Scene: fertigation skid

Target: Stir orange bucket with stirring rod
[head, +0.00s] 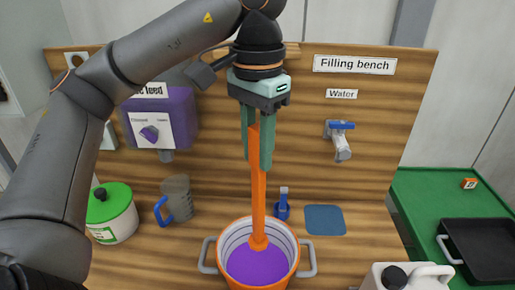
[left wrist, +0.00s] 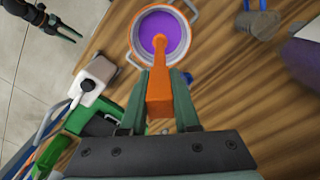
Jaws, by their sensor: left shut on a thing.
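The orange bucket (head: 290,262) stands on the wooden bench, with grey side handles and purple liquid (head: 257,268) inside. It also shows in the left wrist view (left wrist: 134,50). My left gripper (head: 259,162) is above the bucket, shut on the upper part of the orange stirring rod (head: 258,195). The rod hangs nearly upright, and its wide lower end is inside the bucket at the far side of the liquid. Whether the tip is below the surface is hard to tell. The rod runs from between the fingers to the bucket in the left wrist view (left wrist: 159,85).
A green-lidded pot (head: 112,218) and a grey jug with blue handle (head: 177,197) stand left of the bucket. A blue pad (head: 325,219) lies behind right. A white canister (head: 425,276) is at front right. A water tap (head: 341,142) and purple dispenser (head: 175,118) are on the back panel.

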